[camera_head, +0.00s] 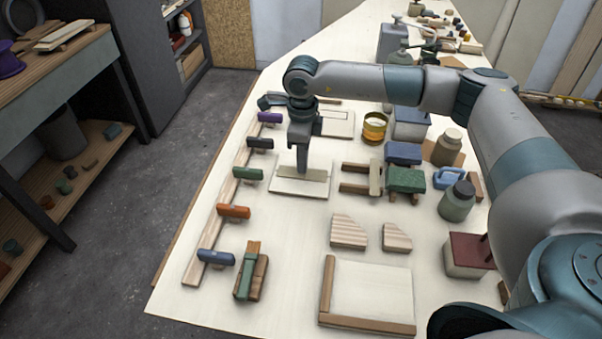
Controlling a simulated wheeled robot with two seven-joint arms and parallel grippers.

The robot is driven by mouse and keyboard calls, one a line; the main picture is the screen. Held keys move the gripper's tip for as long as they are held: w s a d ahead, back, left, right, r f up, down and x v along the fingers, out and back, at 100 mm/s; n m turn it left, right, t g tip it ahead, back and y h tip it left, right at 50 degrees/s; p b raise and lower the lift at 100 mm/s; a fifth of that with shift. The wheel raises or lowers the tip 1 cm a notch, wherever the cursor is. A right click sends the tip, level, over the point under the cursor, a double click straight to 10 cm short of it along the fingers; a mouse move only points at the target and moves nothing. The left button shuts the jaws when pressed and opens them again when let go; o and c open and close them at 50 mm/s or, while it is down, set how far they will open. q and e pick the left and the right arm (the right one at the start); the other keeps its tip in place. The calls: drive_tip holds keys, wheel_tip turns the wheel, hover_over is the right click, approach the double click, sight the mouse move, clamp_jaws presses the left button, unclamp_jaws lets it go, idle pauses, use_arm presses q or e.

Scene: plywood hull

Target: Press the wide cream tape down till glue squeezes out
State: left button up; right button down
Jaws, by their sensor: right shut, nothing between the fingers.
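A wide cream tape strip (318,174) lies across a pale board (298,188) near the middle of the bench. My right gripper (302,168) points straight down over this strip, with its fingers shut and empty. Its tips appear at or very close to the strip; I cannot tell whether they touch. The fingers hide part of the strip and the board behind it. No squeezed-out glue can be made out at this size. My left gripper is out of view.
A wooden rail (226,195) with several coloured clamps runs along the left side. Wooden wedges (348,232) and a framed white panel (370,288) lie nearer.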

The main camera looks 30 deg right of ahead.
drive_tip(key=shift+f+b, duration=0.4)
drive_tip(key=shift+f, duration=0.15)
drive_tip(key=shift+f+b, duration=0.1)
drive_tip(key=shift+b, duration=0.2)
idle(2.6)
wheel_tip(320, 180, up, 7)
drive_tip(key=p, duration=0.2)
drive_tip(key=shift+p, duration=0.35)
idle(0.8)
idle(0.5)
